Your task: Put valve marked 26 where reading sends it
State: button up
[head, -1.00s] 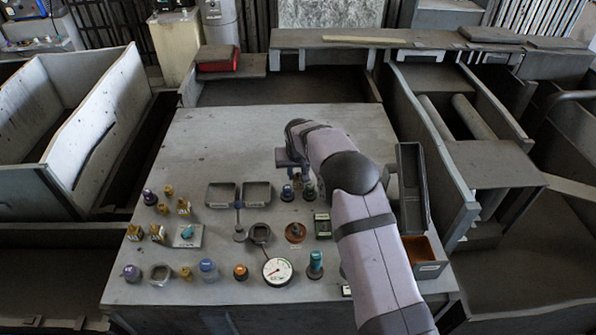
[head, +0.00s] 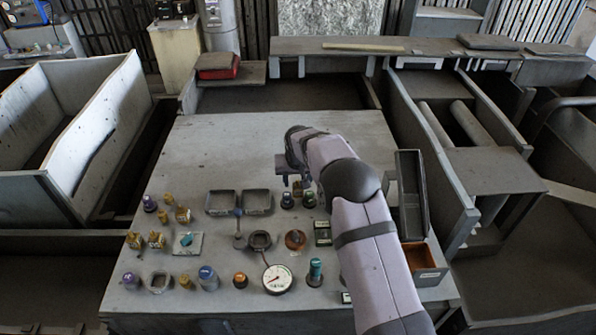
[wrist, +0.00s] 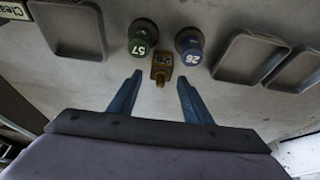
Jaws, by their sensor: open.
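In the wrist view a small brass valve (wrist: 162,64) stands between and just beyond the tips of my gripper (wrist: 160,82); its dark marking is too small to read surely. My gripper is open, with blue fingers apart and not touching the valve. In the head view my gripper (head: 294,180) is above the table, behind the blue and green knobs. More brass valves (head: 183,215) stand at the left, their numbers unreadable. A round white gauge (head: 278,279) lies at the front; its needle points to the lower left, its scale unreadable.
A green knob marked 57 (wrist: 142,38) and a blue knob marked 26 (wrist: 189,45) flank the valve closely. Two shallow grey trays (head: 238,213) sit left of my gripper. A long grey bin (head: 427,257) is at the right. The rear of the table is clear.

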jog(key=b+v, duration=0.3)
jog(key=v, duration=0.8)
jog(key=shift+s+r+b, duration=0.2)
jog(key=shift+r+b, duration=0.1)
jog(key=s+d+f+g, duration=0.1)
jog(key=s+d+f, duration=0.1)
jog(key=s, duration=1)
jog(key=s+d+f+g, duration=0.1)
jog(key=s+d+f, duration=0.2)
jog(key=s, duration=0.9)
jog(key=s+d+f+g, duration=0.2)
jog(key=s+d, duration=0.4)
jog(key=s, duration=0.6)
jog(key=shift+d+f, duration=0.25)
jog(key=shift+f, duration=0.35)
jog(key=shift+o, duration=0.6)
jog(key=shift+s+f, duration=0.15)
jog(key=shift+s, duration=0.25)
